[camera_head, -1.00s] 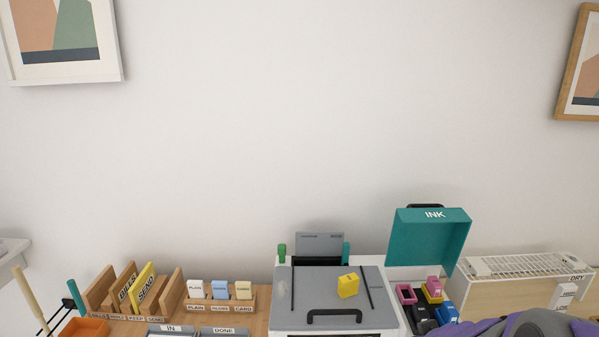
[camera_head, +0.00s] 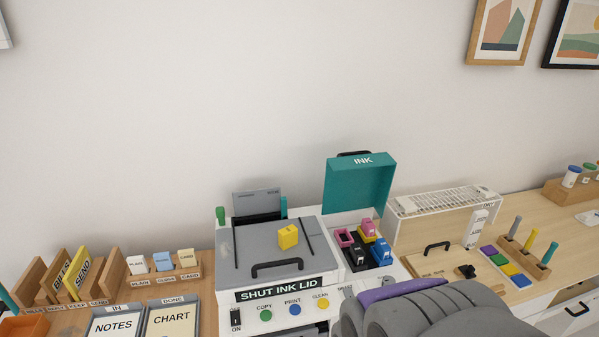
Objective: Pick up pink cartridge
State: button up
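The pink cartridge (camera_head: 367,226) stands in the printer's ink bay under the raised teal INK lid (camera_head: 359,188). It appears to sit in the yellow-rimmed slot (camera_head: 370,239), at the back right of the bay. The pink-rimmed slot (camera_head: 343,237) to its left looks empty. A blue cartridge (camera_head: 381,251) is in front of it, and a black one (camera_head: 357,256) is at front left. My arm, grey and purple, fills the lower right, in front of the printer. My gripper's fingers are not visible.
A yellow cartridge (camera_head: 288,237) rests on the printer's grey scanner lid (camera_head: 262,242), behind a black handle. A DRY rack (camera_head: 445,200) stands right of the ink bay. Paper holders (camera_head: 163,261) and trays are at left. Wooden pegs (camera_head: 532,243) and coloured blocks are at far right.

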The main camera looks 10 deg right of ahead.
aim_at(368, 227)
jog(key=l+z, duration=0.1)
jog(key=z, duration=0.3)
jog(key=i+z, duration=0.15)
jog(key=z, duration=0.3)
jog(key=i+l+z, duration=0.1)
jog(key=z, duration=0.3)
jog(key=i+z, duration=0.1)
jog(key=z, duration=0.3)
